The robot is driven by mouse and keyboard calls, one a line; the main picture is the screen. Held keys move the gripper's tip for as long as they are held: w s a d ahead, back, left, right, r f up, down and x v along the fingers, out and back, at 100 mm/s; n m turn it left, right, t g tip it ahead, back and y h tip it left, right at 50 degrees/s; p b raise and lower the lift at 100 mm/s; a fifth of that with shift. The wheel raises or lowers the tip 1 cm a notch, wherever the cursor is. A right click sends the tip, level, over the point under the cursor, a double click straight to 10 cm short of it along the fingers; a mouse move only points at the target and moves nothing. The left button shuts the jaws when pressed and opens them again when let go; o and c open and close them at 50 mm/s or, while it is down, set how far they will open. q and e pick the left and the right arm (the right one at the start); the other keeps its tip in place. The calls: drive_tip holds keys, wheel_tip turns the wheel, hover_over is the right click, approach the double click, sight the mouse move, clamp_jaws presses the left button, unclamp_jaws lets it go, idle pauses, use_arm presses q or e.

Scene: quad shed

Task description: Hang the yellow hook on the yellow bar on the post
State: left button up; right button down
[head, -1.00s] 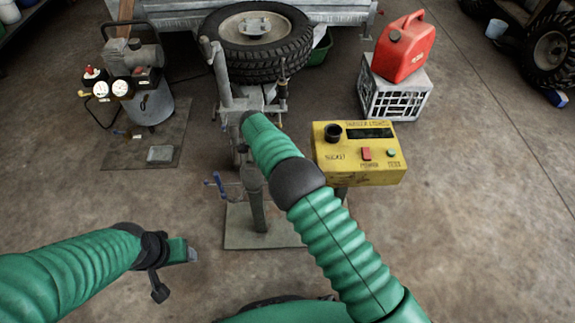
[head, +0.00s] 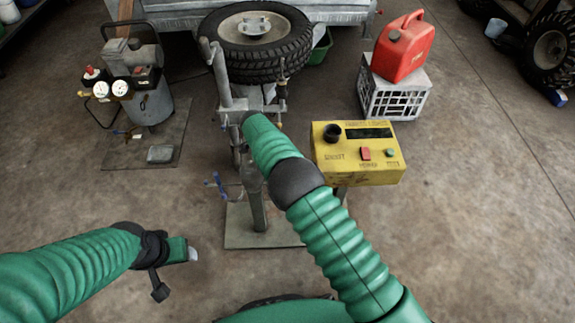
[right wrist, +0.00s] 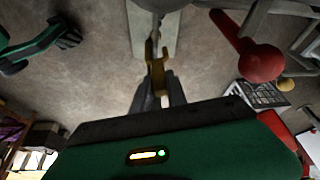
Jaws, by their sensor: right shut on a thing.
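My right gripper (right wrist: 158,97) is shut on the yellow hook (right wrist: 155,62), which sticks out beyond the fingertips in the right wrist view. A grey plate (right wrist: 150,28) lies on the floor past the hook. In the head view my right forearm hides the right gripper and the hook. A grey post (head: 257,210) stands on a floor plate below that forearm. I cannot make out the yellow bar in either view. My left gripper (head: 190,252) is low at the left, apart from the post; its jaw opening cannot be judged.
A yellow control box (head: 358,153) stands close right of my right forearm. A red knob (right wrist: 262,62) is right of the hook. A compressor (head: 140,90), a spare wheel (head: 255,70) and a crate (head: 392,100) with a red can (head: 404,48) stand behind.

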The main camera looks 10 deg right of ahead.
drive_tip(key=shift+f+b, duration=1.1)
drive_tip(key=shift+f, duration=0.85)
drive_tip(key=c, duration=0.8)
unclamp_jaws()
drive_tip(key=shift+o, duration=0.2)
drive_tip(key=shift+r, duration=0.1)
drive_tip(key=shift+r+p, duration=3.3)
drive_tip(key=shift+r, duration=1.2)
